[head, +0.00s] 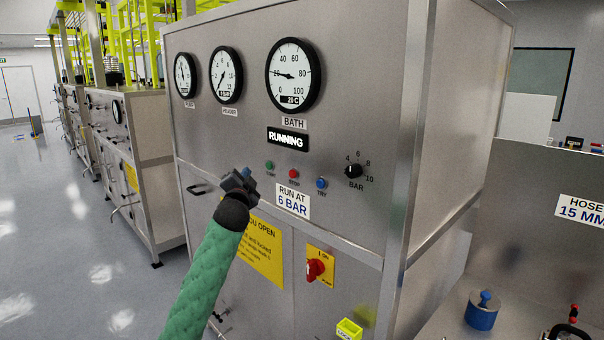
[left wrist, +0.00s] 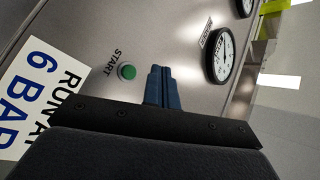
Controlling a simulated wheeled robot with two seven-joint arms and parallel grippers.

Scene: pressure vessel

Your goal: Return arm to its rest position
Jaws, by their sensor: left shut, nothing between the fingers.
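My left arm, in a green sleeve, reaches up from the bottom of the head view. Its gripper (head: 247,174) is in front of the steel cabinet panel (head: 215,135), left of and just below the green button (head: 269,165). In the left wrist view the blue fingers (left wrist: 161,88) are together with nothing between them. The green START button (left wrist: 127,71) is beside the fingers, apart from them in that picture. The display (head: 288,139) reads RUNNING. My right gripper is not in view.
A red button (head: 293,174), a blue button (head: 321,183) and a black BAR knob (head: 353,171) are on the panel. Below are a RUN AT 6 BAR label (head: 293,201) and a red switch (head: 316,268). A bench with a blue weight-like object (head: 482,312) is at right. Open floor lies left.

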